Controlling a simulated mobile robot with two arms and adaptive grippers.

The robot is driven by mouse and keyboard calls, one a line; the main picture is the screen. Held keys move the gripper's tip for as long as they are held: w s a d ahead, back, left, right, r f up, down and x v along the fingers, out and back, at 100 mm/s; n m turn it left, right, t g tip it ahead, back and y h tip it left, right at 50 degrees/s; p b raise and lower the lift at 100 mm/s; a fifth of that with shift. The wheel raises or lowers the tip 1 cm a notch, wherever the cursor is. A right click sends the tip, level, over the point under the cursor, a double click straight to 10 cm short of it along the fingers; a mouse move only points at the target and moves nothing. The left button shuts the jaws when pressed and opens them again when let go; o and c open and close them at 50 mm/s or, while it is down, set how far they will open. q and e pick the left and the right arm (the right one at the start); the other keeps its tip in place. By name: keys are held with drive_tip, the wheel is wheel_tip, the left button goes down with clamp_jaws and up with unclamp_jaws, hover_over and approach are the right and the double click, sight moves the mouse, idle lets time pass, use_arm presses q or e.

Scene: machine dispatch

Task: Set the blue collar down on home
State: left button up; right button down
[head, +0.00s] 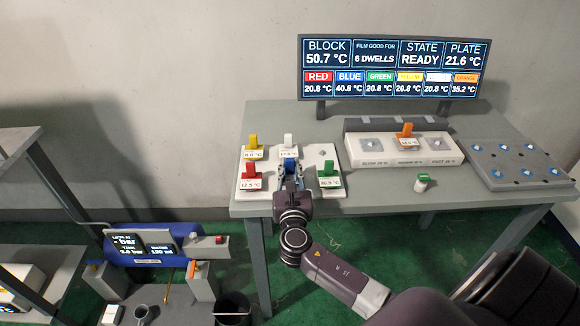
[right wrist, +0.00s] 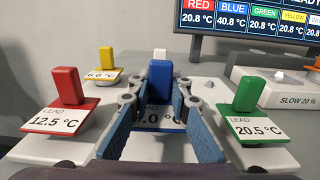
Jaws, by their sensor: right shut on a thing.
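The blue collar (head: 290,164) has an upright blue handle and a white temperature label. It is at the front middle of the white board (head: 310,189), between the red collar (head: 251,178) and the green collar (head: 329,176). My right gripper (head: 289,173) is shut on it; in the right wrist view the fingers (right wrist: 160,105) stand on both sides of the blue handle (right wrist: 160,82). The collar looks upright and low over the board; its underside is hidden, so I cannot tell whether it touches. No spot marked home is readable. My left gripper is not in view.
Yellow (head: 252,147) and white (head: 288,146) collars stand behind on the board, near a bare peg (head: 322,153). An orange collar (head: 405,136) sits on the block (head: 370,157) to the right. A small green-topped pot (head: 421,183) stands in front. The screen (head: 395,67) reads blue 40.8 °C.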

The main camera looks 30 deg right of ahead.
drive_tip(key=shift+f+b, duration=0.35)
drive_tip(key=shift+f, duration=0.15)
